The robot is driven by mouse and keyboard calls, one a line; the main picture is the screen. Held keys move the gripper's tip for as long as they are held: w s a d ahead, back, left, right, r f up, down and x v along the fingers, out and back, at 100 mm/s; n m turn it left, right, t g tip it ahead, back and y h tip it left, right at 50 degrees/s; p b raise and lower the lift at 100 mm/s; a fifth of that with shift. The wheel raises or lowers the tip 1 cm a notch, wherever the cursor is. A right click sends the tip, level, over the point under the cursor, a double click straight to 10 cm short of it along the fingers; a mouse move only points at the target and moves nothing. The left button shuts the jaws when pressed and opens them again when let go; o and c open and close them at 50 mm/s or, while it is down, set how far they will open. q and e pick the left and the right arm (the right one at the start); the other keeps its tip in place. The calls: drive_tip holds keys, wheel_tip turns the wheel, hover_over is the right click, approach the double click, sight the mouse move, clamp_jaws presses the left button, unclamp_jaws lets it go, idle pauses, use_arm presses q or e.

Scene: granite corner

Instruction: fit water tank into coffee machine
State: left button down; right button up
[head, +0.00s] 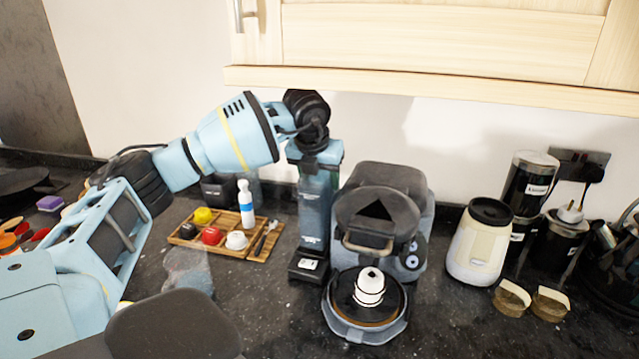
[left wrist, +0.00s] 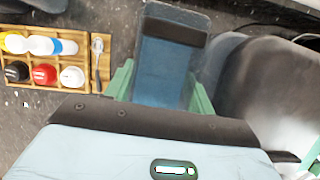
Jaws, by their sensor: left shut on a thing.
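The water tank (head: 313,212) is a tall, narrow, bluish see-through box, upright at the left side of the grey coffee machine (head: 380,175). My left gripper (head: 316,160) points down and is shut on its upper part. In the left wrist view the tank (left wrist: 170,68) shows between my green fingers (left wrist: 160,90), with the grey machine (left wrist: 265,85) close on the right. A black foot with a white label (head: 308,265) shows below the tank; I cannot tell whether the tank rests on it. My right gripper is not in view.
A wooden tray (head: 215,228) with coloured cups and a white-and-blue bottle (head: 245,203) stands to the left. A white cup (head: 369,286) sits on the machine's front plate. A cream canister (head: 480,240) stands to the right. A wooden cupboard (head: 440,40) hangs above.

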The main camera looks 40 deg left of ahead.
use_arm(q)
drive_tip(key=shift+f, duration=0.7)
drive_tip(key=c, duration=0.5)
unclamp_jaws()
drive_tip(key=shift+s+f, duration=0.1)
drive_tip(key=s+d, duration=0.1)
drive_tip(key=s, duration=0.2)
drive_tip(key=s+d+r, duration=0.1)
drive_tip(key=s+d, duration=0.1)
drive_tip(key=s, duration=0.2)
drive_tip(key=s+d, duration=0.2)
drive_tip(key=s, duration=0.2)
drive_tip(key=shift+s+r, duration=0.15)
